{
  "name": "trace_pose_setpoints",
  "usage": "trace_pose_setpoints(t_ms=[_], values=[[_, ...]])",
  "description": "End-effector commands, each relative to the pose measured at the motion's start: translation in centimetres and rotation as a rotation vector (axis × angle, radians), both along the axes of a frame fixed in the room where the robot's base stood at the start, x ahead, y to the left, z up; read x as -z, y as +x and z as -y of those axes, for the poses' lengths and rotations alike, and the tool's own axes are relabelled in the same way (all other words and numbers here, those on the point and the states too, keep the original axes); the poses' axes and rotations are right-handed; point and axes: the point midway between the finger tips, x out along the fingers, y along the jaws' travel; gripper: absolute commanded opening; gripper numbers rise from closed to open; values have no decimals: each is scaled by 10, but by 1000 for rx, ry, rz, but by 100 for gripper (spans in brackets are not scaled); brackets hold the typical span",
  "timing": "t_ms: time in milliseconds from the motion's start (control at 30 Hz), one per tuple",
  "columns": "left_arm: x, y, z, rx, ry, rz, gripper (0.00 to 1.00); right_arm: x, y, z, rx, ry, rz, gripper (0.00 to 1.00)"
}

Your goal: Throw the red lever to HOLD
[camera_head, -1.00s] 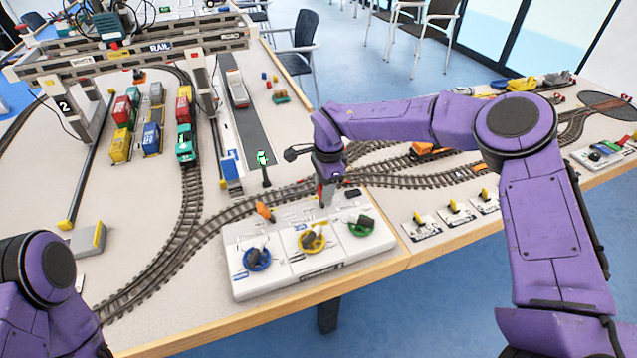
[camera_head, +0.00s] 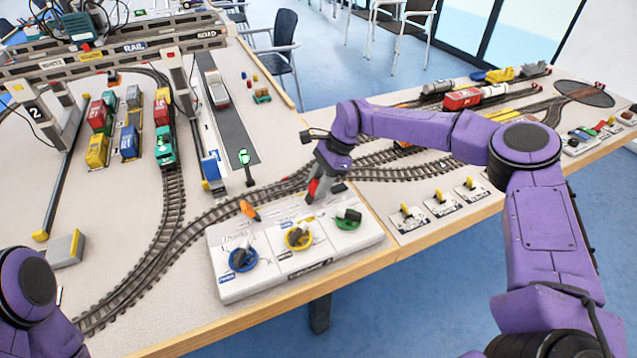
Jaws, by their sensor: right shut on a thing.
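The white control box (camera_head: 295,268) sits at the table's front edge. It carries a blue knob (camera_head: 243,258), a yellow knob (camera_head: 299,237), a green knob (camera_head: 348,219) and an orange lever (camera_head: 249,210) at its back left. The red lever (camera_head: 312,188) stands at the back of the box, behind the yellow and green knobs, mostly hidden by my right gripper. My right gripper (camera_head: 311,194) is shut on it, tilted with its tips pointing down and left. The HOLD marking is too small to read. Of my left arm only a link shows, at the lower left.
Curved train track (camera_head: 160,260) runs behind and left of the box. Several yellow switch levers (camera_head: 440,197) stand on plates to the right. The gantry crane (camera_head: 130,50) and colored wagons (camera_head: 110,125) are at the back left.

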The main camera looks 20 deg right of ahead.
Motion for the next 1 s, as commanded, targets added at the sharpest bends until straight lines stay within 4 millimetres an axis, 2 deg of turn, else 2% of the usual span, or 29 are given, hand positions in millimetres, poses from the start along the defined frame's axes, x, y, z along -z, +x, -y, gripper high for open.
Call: trace_pose_setpoints(t_ms=[167,200,267,533,633,1000], values=[[0,0,0,0,0,0,43,-2,1,0,3,1,4,0],[0,0,0,0,0,0,43,-2,1,0,3,1,4,41],[0,0,0,0,0,0,43,-2,1,0,2,1,4,60],[0,0,0,0,0,0,43,-1,1,0,0,0,1,60],[2,0,0,0,0,0,43,-7,1,3,1,0,4,60],[14,0,0,0,0,0,43,-79,3,39,4,1,5,60]])
